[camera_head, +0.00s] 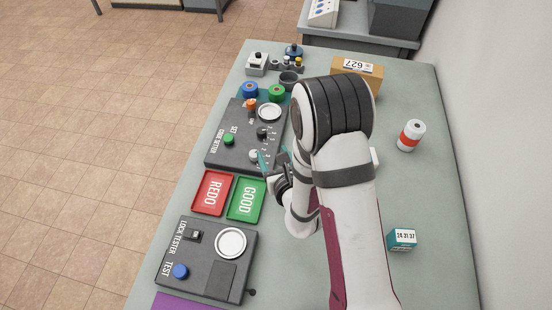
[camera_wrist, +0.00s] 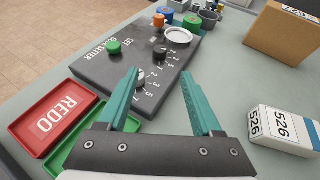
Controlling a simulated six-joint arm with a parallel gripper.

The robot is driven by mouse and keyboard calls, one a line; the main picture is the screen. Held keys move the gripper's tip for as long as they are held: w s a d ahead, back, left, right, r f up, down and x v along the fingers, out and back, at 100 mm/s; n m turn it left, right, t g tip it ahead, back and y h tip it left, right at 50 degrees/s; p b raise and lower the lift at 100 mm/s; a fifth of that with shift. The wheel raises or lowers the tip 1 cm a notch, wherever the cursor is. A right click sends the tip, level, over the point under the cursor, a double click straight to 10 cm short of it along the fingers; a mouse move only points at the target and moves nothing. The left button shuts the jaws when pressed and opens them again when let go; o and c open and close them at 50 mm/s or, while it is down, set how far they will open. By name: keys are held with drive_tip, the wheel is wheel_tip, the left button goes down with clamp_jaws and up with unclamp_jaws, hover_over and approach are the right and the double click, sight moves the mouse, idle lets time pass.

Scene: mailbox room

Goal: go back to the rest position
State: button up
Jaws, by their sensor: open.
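My gripper (camera_head: 273,160) is open, with its teal fingers apart over the near right part of the code setter. In the wrist view my gripper (camera_wrist: 160,88) shows nothing between its fingertips. The code setter (camera_head: 222,150) is a dark box with a green SET button (camera_head: 229,138), knobs, an orange-topped part (camera_head: 251,104) and a round silver plate (camera_head: 270,112). A pale knob (camera_wrist: 141,82) lies beside the left finger in the wrist view; I cannot tell whether they touch. My arm hides part of the table.
Red REDO tray (camera_head: 224,180) and green GOOD tray (camera_head: 260,200) lie near the gripper. The lock tester (camera_head: 215,285) stands in front. A white box marked 526 (camera_wrist: 285,130) is to the right. A cardboard box (camera_head: 370,75), a red-white can (camera_head: 411,135) and a clock (camera_head: 402,240) stand on the table.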

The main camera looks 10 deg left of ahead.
drive_tip(key=v, duration=0.2)
drive_tip(key=shift+s+d+r, duration=0.15)
drive_tip(key=shift+s+r, duration=0.05)
drive_tip(key=shift+s, duration=0.05)
